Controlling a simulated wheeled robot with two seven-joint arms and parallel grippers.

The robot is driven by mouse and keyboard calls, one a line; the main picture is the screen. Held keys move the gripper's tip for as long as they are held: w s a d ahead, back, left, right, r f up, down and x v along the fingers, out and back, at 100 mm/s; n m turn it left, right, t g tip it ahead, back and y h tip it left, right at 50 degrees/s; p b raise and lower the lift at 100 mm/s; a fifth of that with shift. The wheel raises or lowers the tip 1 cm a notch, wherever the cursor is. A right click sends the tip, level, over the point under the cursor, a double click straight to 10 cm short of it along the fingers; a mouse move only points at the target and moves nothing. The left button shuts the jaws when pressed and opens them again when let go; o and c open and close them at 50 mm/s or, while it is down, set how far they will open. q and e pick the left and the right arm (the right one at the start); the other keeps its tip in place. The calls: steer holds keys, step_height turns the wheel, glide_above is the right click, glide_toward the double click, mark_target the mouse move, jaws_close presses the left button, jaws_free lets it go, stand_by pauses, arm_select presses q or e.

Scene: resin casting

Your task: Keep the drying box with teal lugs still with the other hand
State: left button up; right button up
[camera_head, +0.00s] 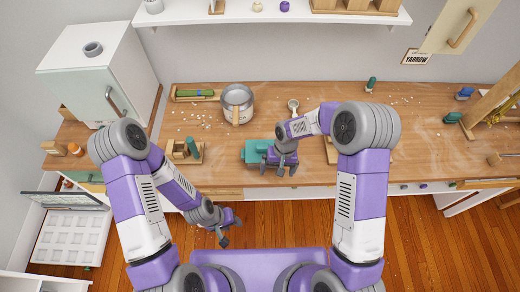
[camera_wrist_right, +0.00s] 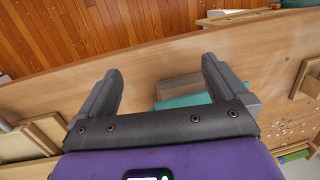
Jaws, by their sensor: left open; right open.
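A teal piece (camera_head: 252,153), which appears to be the drying box with teal lugs, lies on the wooden counter near its front edge, partly hidden by my right gripper. In the right wrist view, a teal part (camera_wrist_right: 185,100) with a clear greyish part shows beside the right-hand finger, partly behind the gripper body. My right gripper (camera_head: 280,168) is open, pointing down over the counter's front edge, just right of the teal piece; nothing is between its fingers. My left gripper (camera_head: 229,235) is open and empty, low in front of the counter, over the floor.
A metal pot (camera_head: 238,97) stands behind the teal piece. A wooden holder (camera_head: 184,152) with a green-handled item stands left of it, and a white cabinet (camera_head: 95,75) farther left. A wooden rack (camera_head: 495,98) stands at the right. The counter right of centre is mostly clear.

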steer(key=s+d+f+m+t+y+b, duration=0.2)
steer(key=s+f, duration=1)
steer(key=s, duration=0.4)
steer(key=shift+s+d+f+y+b, duration=0.25)
steer(key=shift+s+d+y+b, duration=0.05)
steer(key=shift+y+b, duration=0.1)
steer(key=shift+f+b, duration=0.4)
stand_by(0.5)
